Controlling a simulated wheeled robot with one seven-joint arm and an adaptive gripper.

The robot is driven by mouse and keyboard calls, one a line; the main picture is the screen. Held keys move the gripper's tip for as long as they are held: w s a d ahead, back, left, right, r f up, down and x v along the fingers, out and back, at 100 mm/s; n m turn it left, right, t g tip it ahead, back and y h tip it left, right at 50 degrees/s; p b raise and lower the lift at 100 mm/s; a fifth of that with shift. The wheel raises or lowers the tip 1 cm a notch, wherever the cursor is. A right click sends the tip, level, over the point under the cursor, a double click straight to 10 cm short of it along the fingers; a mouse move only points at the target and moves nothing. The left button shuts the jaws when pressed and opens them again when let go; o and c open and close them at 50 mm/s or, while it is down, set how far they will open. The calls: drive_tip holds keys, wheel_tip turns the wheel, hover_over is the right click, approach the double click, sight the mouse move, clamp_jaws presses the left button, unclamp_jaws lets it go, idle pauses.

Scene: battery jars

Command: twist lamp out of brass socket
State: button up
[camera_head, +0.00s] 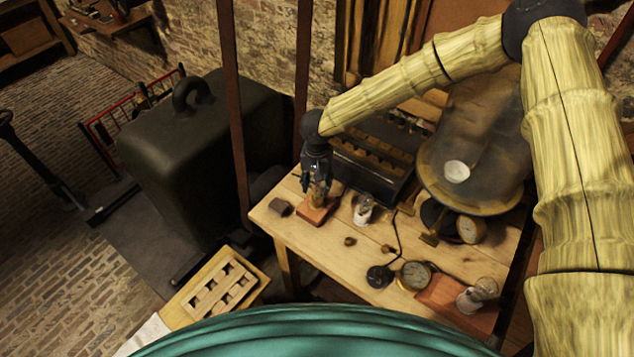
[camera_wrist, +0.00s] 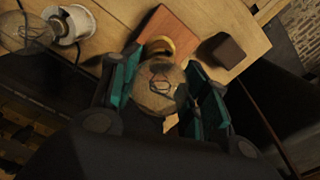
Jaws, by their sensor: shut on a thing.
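The lamp (camera_wrist: 160,92) is a clear glass bulb with a dark filament, between my gripper's teal-padded fingers (camera_wrist: 163,84) in the wrist view. The brass socket (camera_wrist: 158,44) shows as a yellow ring beyond the bulb, on a reddish wooden block (camera_wrist: 168,22). In the head view my gripper (camera_head: 318,190) points down over that block (camera_head: 314,214) near the bench's left end. The gripper is shut on the lamp. The lamp's base is hidden behind its glass, so I cannot tell whether it is still seated in the socket.
Another bulb (camera_wrist: 24,32) and a white holder (camera_wrist: 68,24) are close by. A dark block (camera_head: 280,207) sits left of the socket block. A holed wooden tray (camera_head: 232,274) stands lower left.

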drive_tip(key=shift+r+n+p, duration=0.1)
drive_tip(key=shift+n+p, duration=0.2)
drive_tip(key=shift+n, duration=0.1)
drive_tip(key=shift+n+p, duration=0.35)
drive_tip(key=shift+n, duration=0.25)
drive_tip(key=n, duration=0.3)
drive_tip(key=shift+n, duration=0.6)
drive_tip(key=n, duration=0.5)
drive_tip(key=shift+r, duration=1.25)
drive_tip(key=shift+r, duration=2.35)
